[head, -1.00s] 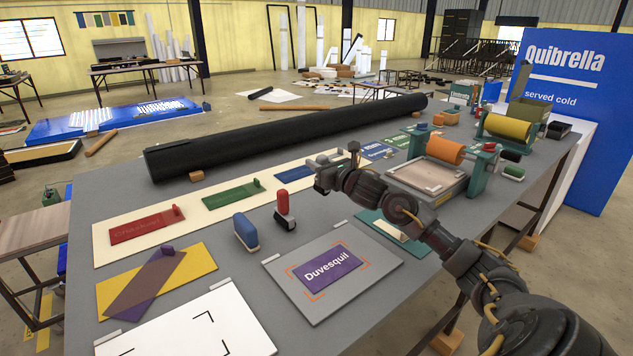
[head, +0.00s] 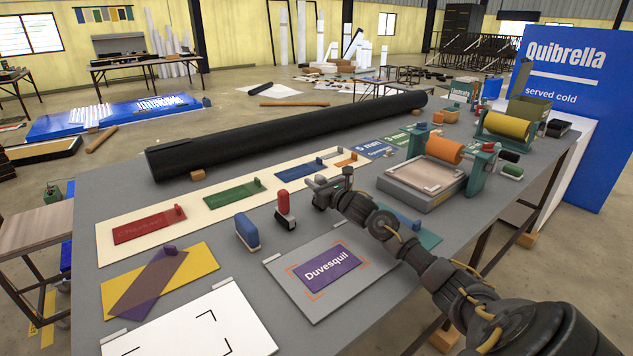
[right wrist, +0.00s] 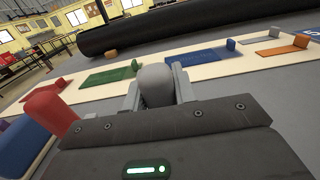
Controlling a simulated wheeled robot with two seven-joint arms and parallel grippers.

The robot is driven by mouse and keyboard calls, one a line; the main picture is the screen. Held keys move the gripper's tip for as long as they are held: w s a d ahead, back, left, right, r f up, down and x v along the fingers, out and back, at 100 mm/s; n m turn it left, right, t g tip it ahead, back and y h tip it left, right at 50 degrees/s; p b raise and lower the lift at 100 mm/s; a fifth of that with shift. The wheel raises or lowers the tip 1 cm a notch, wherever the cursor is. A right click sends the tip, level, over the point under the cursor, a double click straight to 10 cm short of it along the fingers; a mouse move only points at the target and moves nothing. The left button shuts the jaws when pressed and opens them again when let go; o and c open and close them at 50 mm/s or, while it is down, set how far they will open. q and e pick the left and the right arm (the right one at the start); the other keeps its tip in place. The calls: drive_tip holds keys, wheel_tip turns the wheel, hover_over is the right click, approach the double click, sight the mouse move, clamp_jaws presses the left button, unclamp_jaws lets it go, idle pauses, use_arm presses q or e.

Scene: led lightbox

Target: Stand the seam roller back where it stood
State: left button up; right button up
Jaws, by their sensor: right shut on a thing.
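My right gripper (head: 322,193) is low over the grey table (head: 375,290), just right of a red-handled upright tool (head: 284,203). It is shut on a grey, rounded piece (right wrist: 156,86), which shows between the two fingers in the right wrist view. I take this to be the seam roller; its lower part is hidden by the gripper, so I cannot tell whether it touches the table. The red-handled tool also shows at the left in the right wrist view (right wrist: 50,108). My left gripper is not in view.
A blue upright tool (head: 247,231) stands left of the red one. A grey board with a purple Duvesquil panel (head: 332,270) lies in front. The cream strip (head: 210,212) with coloured plates and a long black roll (head: 290,132) lie behind. A framed press (head: 425,180) stands right.

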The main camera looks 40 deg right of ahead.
drive_tip(key=shift+f, duration=0.1)
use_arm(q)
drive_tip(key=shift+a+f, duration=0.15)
use_arm(e)
drive_tip(key=o, duration=1)
drive_tip(key=s+b, duration=0.2)
drive_tip(key=s, duration=0.8)
drive_tip(key=shift+s+a, duration=0.1)
drive_tip(key=shift+s, duration=0.95)
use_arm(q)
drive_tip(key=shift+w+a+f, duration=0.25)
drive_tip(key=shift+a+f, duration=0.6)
